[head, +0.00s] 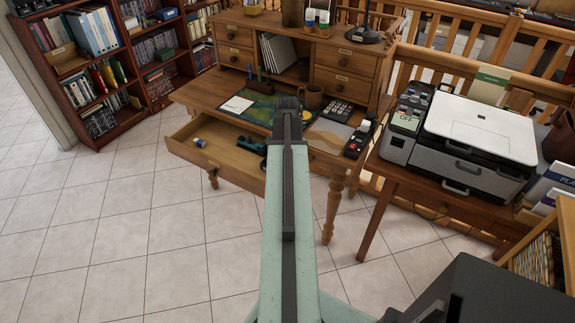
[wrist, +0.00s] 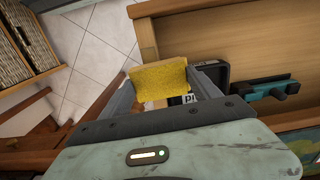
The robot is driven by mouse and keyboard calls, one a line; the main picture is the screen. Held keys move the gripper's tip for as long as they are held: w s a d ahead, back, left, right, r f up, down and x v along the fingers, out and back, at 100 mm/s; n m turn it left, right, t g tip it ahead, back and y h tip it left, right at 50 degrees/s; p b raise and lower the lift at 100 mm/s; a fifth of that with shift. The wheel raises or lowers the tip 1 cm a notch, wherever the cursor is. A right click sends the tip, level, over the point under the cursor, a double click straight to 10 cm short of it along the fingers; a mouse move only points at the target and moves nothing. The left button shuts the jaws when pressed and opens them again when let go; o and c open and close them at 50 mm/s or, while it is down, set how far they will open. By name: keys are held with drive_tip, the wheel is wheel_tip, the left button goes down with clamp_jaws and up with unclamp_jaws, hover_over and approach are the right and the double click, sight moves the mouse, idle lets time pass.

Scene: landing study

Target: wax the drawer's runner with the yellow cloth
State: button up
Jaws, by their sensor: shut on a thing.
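The desk drawer (head: 190,150) stands pulled out in the head view. In the wrist view its bare wooden floor (wrist: 235,35) and edge (wrist: 147,38) show at the upper right. My gripper (wrist: 160,84) is shut on the yellow cloth (wrist: 158,75), a folded pad held across between its two fingers. The cloth appears close beside the drawer's edge; I cannot tell whether it touches the wood. I cannot make out the runner for certain. In the head view my arm hides the gripper and the cloth.
A teal and black tool (wrist: 265,88) lies in the drawer, and a small blue item (head: 199,143) lies at its left. A printer (head: 470,135) stands at right. Tiled floor (head: 120,215) is clear at left.

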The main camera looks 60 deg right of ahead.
wheel_tip(320, 180, up, 7)
drive_tip(key=p, duration=0.6)
drive_tip(key=shift+f, duration=0.15)
